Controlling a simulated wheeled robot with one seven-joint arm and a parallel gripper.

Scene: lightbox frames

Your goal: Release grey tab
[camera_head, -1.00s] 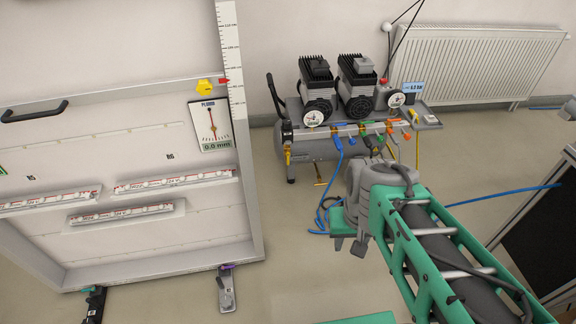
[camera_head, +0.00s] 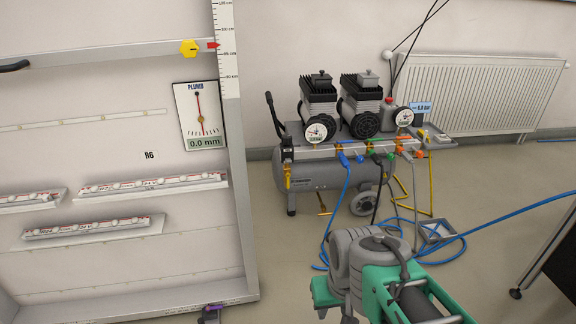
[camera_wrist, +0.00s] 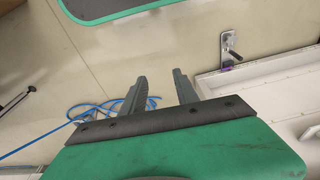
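No grey tab can be told apart for sure at this size. The compressor (camera_head: 335,175) stands on the floor against the wall, with a metal manifold bar (camera_head: 350,150) along its front. Small coloured fittings sit along the bar: blue (camera_head: 343,158), green (camera_head: 378,158) and orange (camera_head: 397,150) ones among them. My gripper (camera_wrist: 158,86) shows in the wrist view with its two fingers apart and nothing between them. It points at open floor. In the head view my wrist is at the bottom, in front of and apart from the compressor.
A white frame panel (camera_head: 240,200) with a plumb gauge (camera_head: 200,115) stands at left. A radiator (camera_head: 480,90) is behind, and a dark table (camera_head: 550,255) at right.

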